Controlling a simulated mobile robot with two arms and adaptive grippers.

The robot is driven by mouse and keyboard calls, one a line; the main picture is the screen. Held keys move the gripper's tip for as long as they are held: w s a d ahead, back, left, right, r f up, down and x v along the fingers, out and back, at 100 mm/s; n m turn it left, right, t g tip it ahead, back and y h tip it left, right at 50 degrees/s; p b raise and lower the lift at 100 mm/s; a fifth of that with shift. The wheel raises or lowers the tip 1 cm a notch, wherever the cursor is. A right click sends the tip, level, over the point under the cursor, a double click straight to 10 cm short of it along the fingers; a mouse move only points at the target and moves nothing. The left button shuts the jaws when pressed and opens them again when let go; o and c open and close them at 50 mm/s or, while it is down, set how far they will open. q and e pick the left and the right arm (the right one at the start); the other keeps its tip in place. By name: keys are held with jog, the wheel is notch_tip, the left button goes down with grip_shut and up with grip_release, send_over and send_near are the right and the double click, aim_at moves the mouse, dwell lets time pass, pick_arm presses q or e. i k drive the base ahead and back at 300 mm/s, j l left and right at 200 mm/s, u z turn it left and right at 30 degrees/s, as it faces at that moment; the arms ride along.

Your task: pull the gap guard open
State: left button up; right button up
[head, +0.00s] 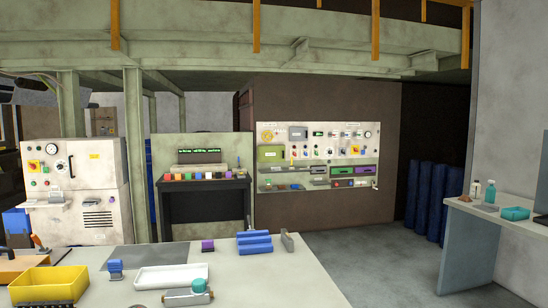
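I cannot tell for sure which part is the gap guard. A pale wall panel (345,147) at the back centre carries gauges, knobs and coloured covers. On it are an olive-green plate (271,154), a green block (341,171) and a purple block (363,170), all small and far off. A cream machine cabinet (88,170) with a gauge and buttons stands at the left. Neither of my grippers can be made out in the head view.
A pale table (300,275) fills the front, with a yellow bin (48,284), a white tray (173,276) and blue blocks (254,242). A dark bench (203,204) stands behind. Blue rolls (425,195) and a side counter (490,215) are at right. Grey floor (380,262) is clear between.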

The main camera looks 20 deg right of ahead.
aim_at(268, 153)
jog(key=i+l+z, duration=0.25)
jog(key=l+z, duration=0.15)
jog(key=i+l+z, duration=0.35)
jog(key=l, duration=0.15)
jog(key=i+l+z, duration=0.15)
jog(key=l+z, duration=0.25)
jog(key=i+l+z, duration=0.1)
jog(key=z, duration=0.3)
jog(key=i+l+z, duration=0.1)
jog(key=i+z, duration=0.35)
jog(key=i+l+z, duration=0.1)
jog(key=z, duration=0.3)
jog(key=i+l+u, duration=0.1)
jog(key=i, duration=0.35)
jog(key=i+l, duration=0.1)
jog(key=i, duration=0.35)
jog(key=i+j+u, duration=0.25)
jog(key=u, duration=0.2)
jog(key=i+u, duration=0.85)
jog(key=i+l+u, duration=0.15)
jog(key=i+u, duration=0.5)
jog(key=i, duration=1.75)
jog(key=i+u, duration=0.1)
jog(key=i, duration=0.6)
jog(key=i+l+u, duration=0.15)
jog(key=i, duration=0.5)
jog(key=i+l+u, duration=0.1)
jog(key=i, duration=0.6)
